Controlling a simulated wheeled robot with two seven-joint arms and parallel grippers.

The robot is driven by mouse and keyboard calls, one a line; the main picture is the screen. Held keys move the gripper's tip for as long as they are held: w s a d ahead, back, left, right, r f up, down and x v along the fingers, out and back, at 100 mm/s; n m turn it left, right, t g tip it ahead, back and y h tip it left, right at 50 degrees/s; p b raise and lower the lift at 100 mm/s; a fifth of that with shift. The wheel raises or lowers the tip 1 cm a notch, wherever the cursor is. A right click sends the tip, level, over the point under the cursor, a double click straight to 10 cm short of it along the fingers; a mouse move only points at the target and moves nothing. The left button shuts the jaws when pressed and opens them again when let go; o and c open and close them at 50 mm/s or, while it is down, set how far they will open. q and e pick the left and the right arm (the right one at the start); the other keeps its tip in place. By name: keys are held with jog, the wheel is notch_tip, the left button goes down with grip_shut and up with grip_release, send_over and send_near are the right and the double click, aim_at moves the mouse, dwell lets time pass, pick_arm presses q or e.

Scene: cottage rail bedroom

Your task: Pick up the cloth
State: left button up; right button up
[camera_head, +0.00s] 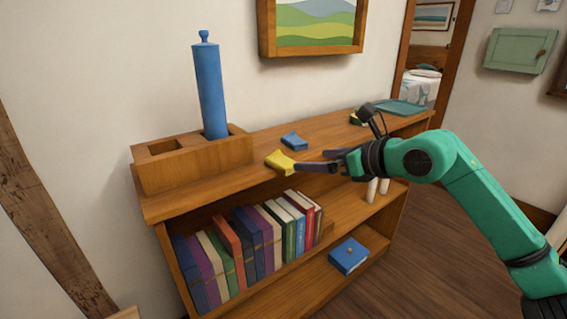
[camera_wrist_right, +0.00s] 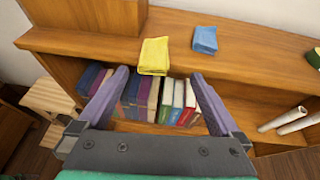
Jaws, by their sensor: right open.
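A folded yellow cloth (camera_head: 280,161) lies at the front edge of the bookcase top; it also shows in the right wrist view (camera_wrist_right: 154,55). A folded blue cloth (camera_head: 294,141) lies farther back on the same top, and in the right wrist view it is to the right of the yellow one (camera_wrist_right: 205,39). My right gripper (camera_head: 316,164) is open and empty, with its fingers pointing toward the yellow cloth. In the right wrist view the yellow cloth is just beyond the gap between the fingertips (camera_wrist_right: 160,76). My left gripper is not in view.
A wooden holder (camera_head: 190,163) with a tall blue cylinder (camera_head: 210,92) stands at the left of the top. Several books (camera_head: 252,240) fill the shelf below. A green tray (camera_head: 400,107) lies at the far right end. Bare wood surrounds the cloths.

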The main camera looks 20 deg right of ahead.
aim_at(291, 160)
jog(key=p+x, duration=0.1)
jog(key=x, duration=0.4)
jog(key=a+p+x, duration=0.1)
jog(key=x, duration=0.4)
jog(key=shift+r, duration=0.1)
jog(key=shift+s, duration=0.15)
jog(key=c, duration=1.4)
